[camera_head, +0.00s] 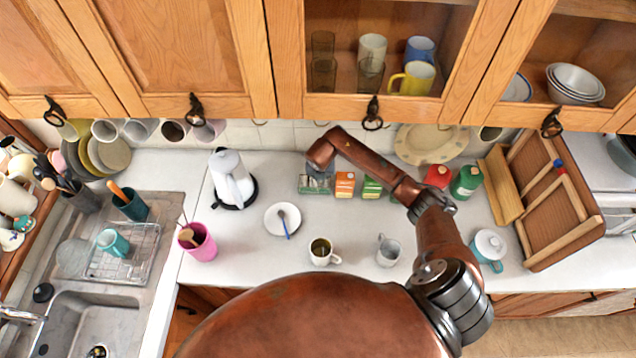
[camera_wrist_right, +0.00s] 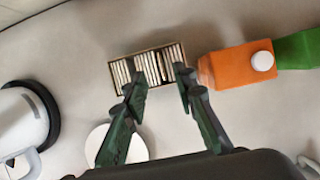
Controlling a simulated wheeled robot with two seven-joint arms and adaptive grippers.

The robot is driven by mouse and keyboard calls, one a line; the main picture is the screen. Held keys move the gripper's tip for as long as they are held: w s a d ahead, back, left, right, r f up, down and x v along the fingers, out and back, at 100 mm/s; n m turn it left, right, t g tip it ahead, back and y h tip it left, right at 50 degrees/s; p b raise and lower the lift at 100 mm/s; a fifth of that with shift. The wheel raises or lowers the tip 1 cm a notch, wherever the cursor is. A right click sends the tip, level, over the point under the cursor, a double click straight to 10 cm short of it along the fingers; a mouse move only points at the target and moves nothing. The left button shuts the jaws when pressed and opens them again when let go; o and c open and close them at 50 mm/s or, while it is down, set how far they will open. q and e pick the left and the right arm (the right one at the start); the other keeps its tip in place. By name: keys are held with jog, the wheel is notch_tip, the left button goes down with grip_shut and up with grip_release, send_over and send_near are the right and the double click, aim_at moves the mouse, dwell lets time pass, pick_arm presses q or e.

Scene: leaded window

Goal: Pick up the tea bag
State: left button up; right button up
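An open box of tea bags (camera_wrist_right: 113,78) lies below my right gripper in the wrist view. Several pale tea bags (camera_wrist_right: 145,66) stand in a row inside it, with a dark gap near the middle. In the head view the tea box (camera_head: 313,187) is at the back of the counter, partly hidden by my right gripper (camera_head: 318,172). In the wrist view my right gripper (camera_wrist_right: 157,85) is open, its fingertips apart over the near edge of the box, with nothing between them. My left gripper is not in view.
An orange carton (camera_wrist_right: 238,66) and a green carton (camera_wrist_right: 298,48) stand right of the box. A white kettle (camera_head: 231,178) and a saucer (camera_head: 274,220) are to its left. Two mugs, one with dark contents (camera_head: 321,250) and one pale (camera_head: 389,252), stand nearer the front. Cabinets (camera_head: 185,55) hang above.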

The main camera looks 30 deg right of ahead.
aim_at(321, 183)
jog(key=shift+b+x, duration=0.3)
jog(key=shift+x, duration=0.55)
jog(key=b+x, duration=0.2)
jog(key=x, duration=0.1)
jog(key=shift+f, duration=0.25)
jog(key=shift+w+d+f, duration=0.1)
jog(key=shift+w+f, duration=0.1)
jog(key=shift+f, duration=0.1)
jog(key=shift+r, duration=0.1)
jog(key=shift+s, duration=0.1)
jog(key=shift+c, duration=0.4)
grip_shut()
